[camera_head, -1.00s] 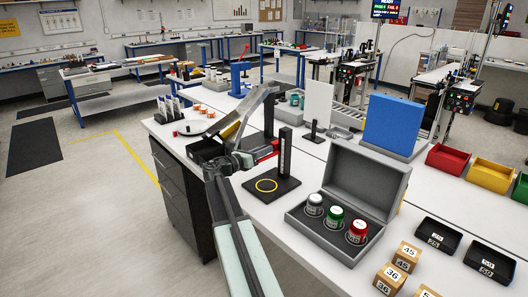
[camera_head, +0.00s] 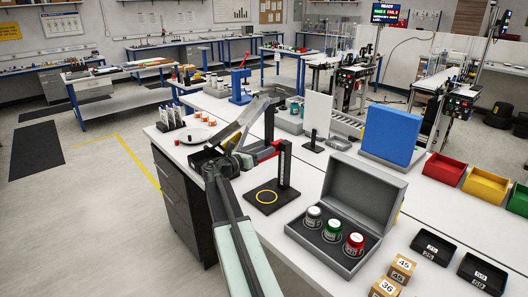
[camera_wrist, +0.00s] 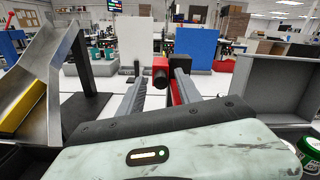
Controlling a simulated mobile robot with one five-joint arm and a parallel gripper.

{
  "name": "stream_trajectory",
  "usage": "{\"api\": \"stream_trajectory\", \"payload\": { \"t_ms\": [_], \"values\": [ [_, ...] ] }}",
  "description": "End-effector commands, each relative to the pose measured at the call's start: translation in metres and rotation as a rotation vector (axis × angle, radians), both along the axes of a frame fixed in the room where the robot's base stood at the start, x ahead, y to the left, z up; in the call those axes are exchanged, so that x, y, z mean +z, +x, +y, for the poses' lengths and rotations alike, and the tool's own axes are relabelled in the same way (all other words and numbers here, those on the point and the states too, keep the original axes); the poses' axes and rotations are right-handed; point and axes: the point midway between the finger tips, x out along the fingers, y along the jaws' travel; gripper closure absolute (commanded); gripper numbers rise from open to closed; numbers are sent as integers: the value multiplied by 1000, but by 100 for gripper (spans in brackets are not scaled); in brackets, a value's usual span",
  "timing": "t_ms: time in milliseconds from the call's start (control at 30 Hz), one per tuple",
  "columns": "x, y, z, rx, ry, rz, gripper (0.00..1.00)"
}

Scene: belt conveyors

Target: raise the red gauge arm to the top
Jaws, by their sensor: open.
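The gauge is a black post (camera_head: 284,167) on a dark base (camera_head: 282,194) marked with a yellow ring. Its red arm (camera_head: 269,153) sticks out to the left, close to the top of the post. My gripper (camera_head: 256,153) is at the red arm's left end; the fingers are small and hard to make out there. In the wrist view my gripper (camera_wrist: 158,85) is open. The red arm (camera_wrist: 177,93) and its dark-faced end (camera_wrist: 160,70) show between the fingers, nearer the right one. Whether a finger touches it, I cannot tell.
An open grey case (camera_head: 320,248) with several lidded jars stands right of the gauge. A white panel (camera_head: 318,104) and a blue panel (camera_head: 386,133) stand behind. A metal chute (camera_wrist: 30,85) is close on the left in the wrist view. Bare table lies around the gauge base.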

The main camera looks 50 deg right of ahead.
Motion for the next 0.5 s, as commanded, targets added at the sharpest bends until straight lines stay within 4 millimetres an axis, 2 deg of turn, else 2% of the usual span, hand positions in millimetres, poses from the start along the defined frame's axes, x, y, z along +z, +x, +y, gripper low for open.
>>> {"api": "stream_trajectory", "payload": {
  "t_ms": [67, 300, 500],
  "values": [
    [0, 0, 7, 0, 0, 0, 59],
    [0, 3, 54, 3, 0, 0, 59],
    [0, 5, 76, 1, 0, 0, 59]
  ]
}}
